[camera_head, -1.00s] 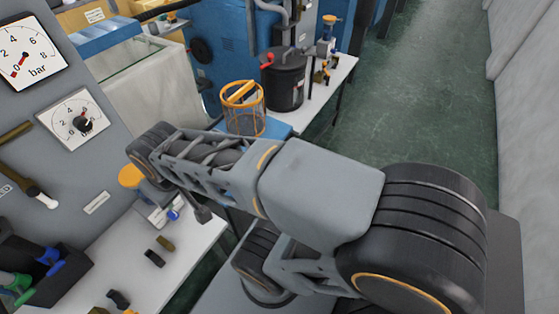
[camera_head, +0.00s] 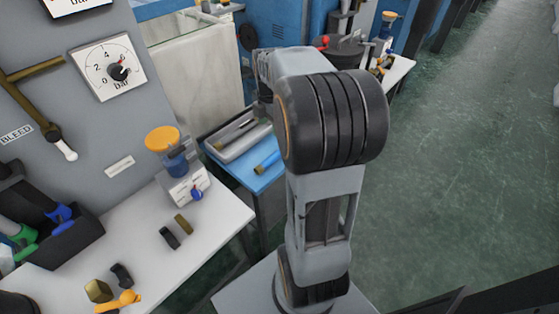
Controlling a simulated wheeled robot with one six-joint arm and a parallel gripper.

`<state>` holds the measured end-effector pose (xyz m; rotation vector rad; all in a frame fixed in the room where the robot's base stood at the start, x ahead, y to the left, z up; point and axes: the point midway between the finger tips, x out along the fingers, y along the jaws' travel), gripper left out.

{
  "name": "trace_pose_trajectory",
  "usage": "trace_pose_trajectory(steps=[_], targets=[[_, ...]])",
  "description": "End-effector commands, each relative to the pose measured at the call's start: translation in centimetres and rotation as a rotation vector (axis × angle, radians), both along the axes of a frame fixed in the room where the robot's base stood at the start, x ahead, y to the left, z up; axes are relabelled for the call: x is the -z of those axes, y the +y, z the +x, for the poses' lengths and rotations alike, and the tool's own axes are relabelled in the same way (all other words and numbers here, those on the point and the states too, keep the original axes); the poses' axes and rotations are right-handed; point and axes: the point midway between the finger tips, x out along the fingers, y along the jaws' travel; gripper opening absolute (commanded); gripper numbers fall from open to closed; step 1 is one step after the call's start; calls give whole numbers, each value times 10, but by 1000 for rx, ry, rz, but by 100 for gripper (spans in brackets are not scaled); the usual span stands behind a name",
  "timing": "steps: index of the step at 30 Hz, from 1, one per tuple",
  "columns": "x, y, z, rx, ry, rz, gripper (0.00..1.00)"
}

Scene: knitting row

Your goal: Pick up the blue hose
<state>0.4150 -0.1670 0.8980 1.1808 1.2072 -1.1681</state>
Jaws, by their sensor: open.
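A short blue tube-like piece (camera_head: 267,162) lies on the blue table (camera_head: 258,184) beyond the white bench, left of my arm's large dark joint. It may be the blue hose, but its right end is cut off by my arm. Another blue piece (camera_head: 61,217) with a handle-like shape sits in a black bin (camera_head: 78,238) at the left, beside a green one; I cannot tell whether it is a hose.
A grey tray (camera_head: 240,138) lies on the blue table. The white bench (camera_head: 205,240) holds a small device with an orange top (camera_head: 163,139) and several small loose parts. A grey panel with gauges (camera_head: 107,67) stands at left. The green floor (camera_head: 460,170) at right is clear.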

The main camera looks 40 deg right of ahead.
Motion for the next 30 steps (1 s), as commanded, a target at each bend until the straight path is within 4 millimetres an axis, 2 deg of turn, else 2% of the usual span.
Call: trace_pose_trajectory(steps=[1,6,15,19,26,30], targets=[[9,-7,2,-38,8,3,62],[27,-17,4,-124,23,9,62],[79,-18,4,-137,24,9,62],[93,-18,4,-137,23,9,62],[105,-17,5,-137,22,8,62],[124,-17,6,-137,24,9,62]])
